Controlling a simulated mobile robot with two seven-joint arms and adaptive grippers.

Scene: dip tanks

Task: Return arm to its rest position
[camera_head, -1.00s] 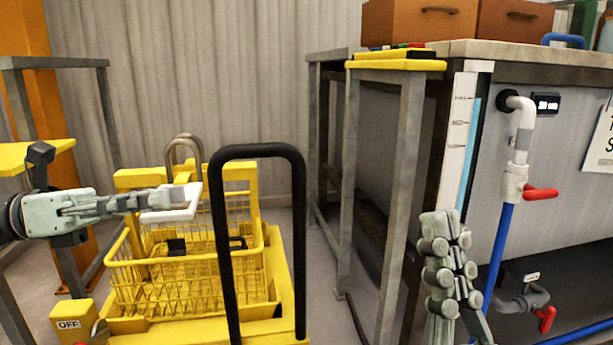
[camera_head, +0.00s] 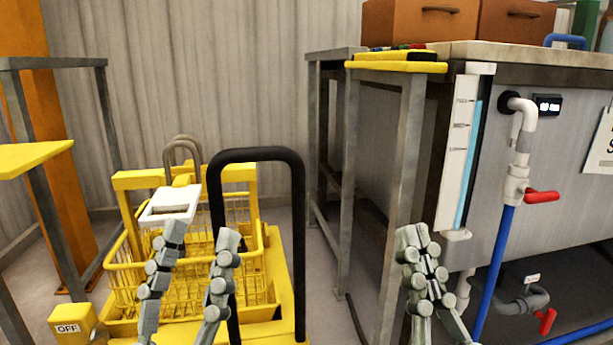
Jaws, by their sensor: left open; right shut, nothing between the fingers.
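My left gripper (camera_head: 201,234) points up from the bottom of the head view, its two fingers spread apart with nothing between them. It is in front of the yellow wire basket (camera_head: 255,262) and hides part of it. A white square piece with a rectangular opening (camera_head: 153,212) shows just above my left fingertip, at the basket's upper part. I cannot tell whether the finger touches it. My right gripper (camera_head: 412,234) is shut and empty, pointing up in front of the grey metal stand's leg.
The yellow cart with a black hoop handle (camera_head: 258,153) stands close to my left gripper. A yellow box marked OFF (camera_head: 72,322) is at lower left. A yellow-topped stand (camera_head: 395,66) and a grey tank (camera_head: 568,150) with red-handled valves (camera_head: 542,196) are on the right.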

